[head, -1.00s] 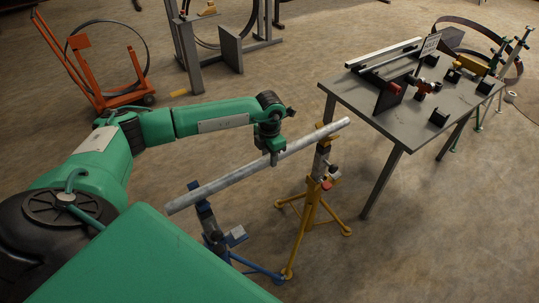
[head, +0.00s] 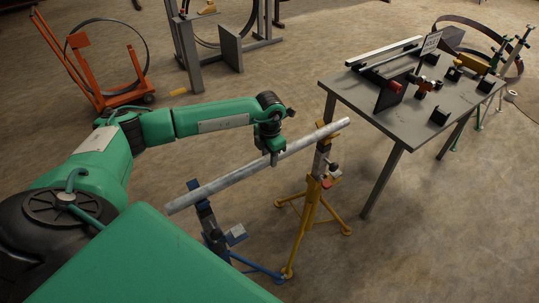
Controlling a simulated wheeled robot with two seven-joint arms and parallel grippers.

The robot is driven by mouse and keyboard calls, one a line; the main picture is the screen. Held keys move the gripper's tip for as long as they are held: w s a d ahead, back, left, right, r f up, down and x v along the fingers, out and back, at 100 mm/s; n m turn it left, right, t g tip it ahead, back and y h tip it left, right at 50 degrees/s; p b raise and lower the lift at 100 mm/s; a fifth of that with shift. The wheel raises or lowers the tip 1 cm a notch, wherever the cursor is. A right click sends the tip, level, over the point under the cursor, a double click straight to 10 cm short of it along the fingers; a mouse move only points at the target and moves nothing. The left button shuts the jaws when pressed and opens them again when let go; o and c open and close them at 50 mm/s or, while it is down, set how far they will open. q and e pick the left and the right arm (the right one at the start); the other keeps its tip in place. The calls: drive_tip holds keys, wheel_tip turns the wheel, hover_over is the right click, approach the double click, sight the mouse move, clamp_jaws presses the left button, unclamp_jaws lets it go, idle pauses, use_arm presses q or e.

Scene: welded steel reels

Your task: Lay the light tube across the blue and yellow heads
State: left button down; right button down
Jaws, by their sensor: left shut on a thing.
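The light tube (head: 225,181) is a long grey pipe, slanting from lower left up to the right. My left gripper (head: 274,156) is shut on it a little right of its middle. The yellow stand's head (head: 324,133) is under the tube's right part. The blue stand's head (head: 196,190) is under its left part. The tube appears to lie across both heads; whether it touches them I cannot tell exactly. The stands' legs stand on the floor. My right gripper is not in view.
A grey steel table (head: 400,128) with clamps and blocks stands to the right, close to the tube's right end. An orange hand cart (head: 95,75) stands at the back left. A grey steel frame (head: 228,50) stands at the back. The floor between is clear.

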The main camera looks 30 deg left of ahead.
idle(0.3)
use_arm(q)
drive_tip(key=c, duration=0.9)
unclamp_jaws()
drive_tip(key=shift+f, duration=0.15)
drive_tip(key=o, duration=0.8)
drive_tip(key=shift+o, duration=0.5)
